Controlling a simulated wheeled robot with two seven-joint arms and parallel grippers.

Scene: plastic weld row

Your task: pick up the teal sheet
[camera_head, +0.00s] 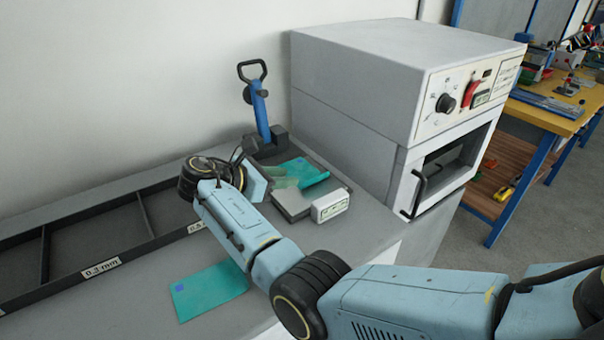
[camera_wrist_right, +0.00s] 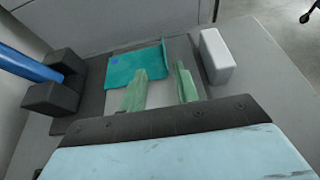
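One teal sheet (camera_head: 310,176) lies on a flat grey plate beside the blue-handled tool; one edge looks curled up. It also shows in the right wrist view (camera_wrist_right: 128,66), with a small blue mark at its corner. A second teal sheet (camera_head: 208,291), also with a blue mark, lies flat on the bench front. My right gripper (camera_head: 286,178) is low over the plate at the first sheet. In the right wrist view its green fingers (camera_wrist_right: 160,68) are apart, with the left one overlapping the sheet's near edge. I cannot tell whether they touch it. My left gripper is out of view.
A blue-handled tool (camera_head: 260,110) stands behind the plate. A white block (camera_head: 330,206) with a display sits at the plate's right. A large grey oven (camera_head: 350,110) stands at the right. A dark labelled rack (camera_head: 100,268) lies at the left.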

